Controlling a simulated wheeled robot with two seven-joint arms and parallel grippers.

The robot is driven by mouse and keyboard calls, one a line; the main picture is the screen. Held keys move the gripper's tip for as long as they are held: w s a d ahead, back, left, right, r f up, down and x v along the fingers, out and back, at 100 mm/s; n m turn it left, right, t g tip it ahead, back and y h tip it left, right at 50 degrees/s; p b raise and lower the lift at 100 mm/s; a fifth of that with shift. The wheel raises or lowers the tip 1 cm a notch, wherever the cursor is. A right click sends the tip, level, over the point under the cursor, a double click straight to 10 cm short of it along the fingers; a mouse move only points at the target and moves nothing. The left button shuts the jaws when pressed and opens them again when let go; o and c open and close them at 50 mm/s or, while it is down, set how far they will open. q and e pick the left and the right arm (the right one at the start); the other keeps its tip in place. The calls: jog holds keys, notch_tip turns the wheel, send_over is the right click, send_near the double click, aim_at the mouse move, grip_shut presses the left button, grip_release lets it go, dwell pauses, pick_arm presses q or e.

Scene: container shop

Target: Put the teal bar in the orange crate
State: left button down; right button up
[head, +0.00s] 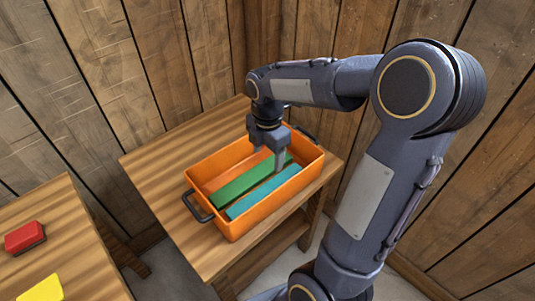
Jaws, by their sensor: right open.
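The orange crate (225,223) stands on a wooden table, with dark handles at its ends. The teal bar (262,191) lies inside the crate, along its near side. A green bar (240,181) lies beside it in the crate, toward the back. My right gripper (281,165) points down into the crate, over the far part of the bars. It is open, and its fingers are close to the bars. I cannot tell whether they touch either bar. My left gripper is not in view.
The crate's table (160,170) has bare room to the left of the crate. A second wooden table (75,255) at the lower left holds a red block (25,237) and a yellow piece (42,289). Wooden plank walls close in behind and at the right.

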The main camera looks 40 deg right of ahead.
jog(key=s+a+r+m+t+y, duration=0.2)
jog(key=s+a+m, duration=0.4)
jog(key=m, duration=0.4)
jog(key=s+a+r+m+t+y, duration=0.1)
jog(key=s+a+r+m+t, duration=0.1)
jog(key=s+a+m, duration=0.4)
jog(key=s+m+t, duration=0.1)
jog(key=s+m, duration=0.2)
jog(key=m, duration=0.1)
jog(key=shift+a+t+y, duration=0.2)
jog(key=shift+t+y, duration=0.1)
jog(key=shift+y, duration=0.1)
jog(key=shift+s+r, duration=0.1)
jog(key=shift+r+p, duration=0.9)
